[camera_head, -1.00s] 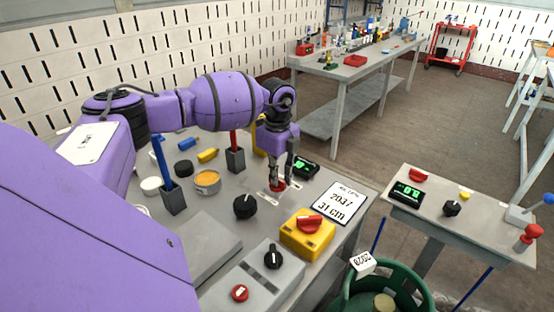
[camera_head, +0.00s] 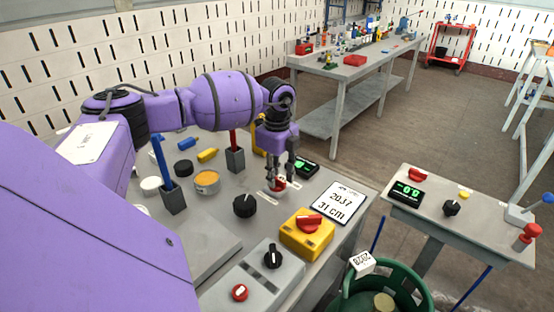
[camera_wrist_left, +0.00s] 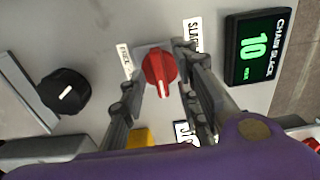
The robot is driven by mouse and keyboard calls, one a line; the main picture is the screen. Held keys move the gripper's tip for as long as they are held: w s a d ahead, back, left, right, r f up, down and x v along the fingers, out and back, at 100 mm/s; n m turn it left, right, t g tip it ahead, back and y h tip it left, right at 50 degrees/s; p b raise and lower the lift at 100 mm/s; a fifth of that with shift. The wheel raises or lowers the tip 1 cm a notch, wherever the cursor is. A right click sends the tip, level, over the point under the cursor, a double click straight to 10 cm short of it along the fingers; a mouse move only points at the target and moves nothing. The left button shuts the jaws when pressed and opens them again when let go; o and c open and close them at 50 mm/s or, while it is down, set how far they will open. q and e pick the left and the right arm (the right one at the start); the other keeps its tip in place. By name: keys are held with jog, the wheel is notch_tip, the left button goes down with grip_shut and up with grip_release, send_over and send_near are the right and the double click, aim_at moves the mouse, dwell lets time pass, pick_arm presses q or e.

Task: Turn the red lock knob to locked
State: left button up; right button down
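The red knob (camera_head: 278,187) sits on a small plate on the near table, under my left gripper (camera_head: 281,180). In the left wrist view the red knob (camera_wrist_left: 158,66) has a white pointer line aimed toward the bottom of the picture. A "FREE" label (camera_wrist_left: 125,61) lies to its left and a label starting "SLA" (camera_wrist_left: 192,34) to its upper right. Another label (camera_wrist_left: 184,134) below is partly hidden by a finger. The fingers of my left gripper (camera_wrist_left: 159,64) stand apart on either side of the knob; I cannot tell whether they touch it. My right gripper is out of view.
A black knob (camera_head: 245,206) and a yellow box (camera_head: 306,239) with a red switch stand nearby. A green display (camera_wrist_left: 258,47) reads 10, "CHAIN SLACK". Behind the gripper are a grey holder (camera_head: 235,159) with a red rod and small parts. A green bin (camera_head: 413,288) stands beside the table.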

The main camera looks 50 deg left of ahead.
aim_at(277, 178)
pick_arm(q)
notch_tip(277, 178, up, 12)
dwell(0.5)
dwell(0.5)
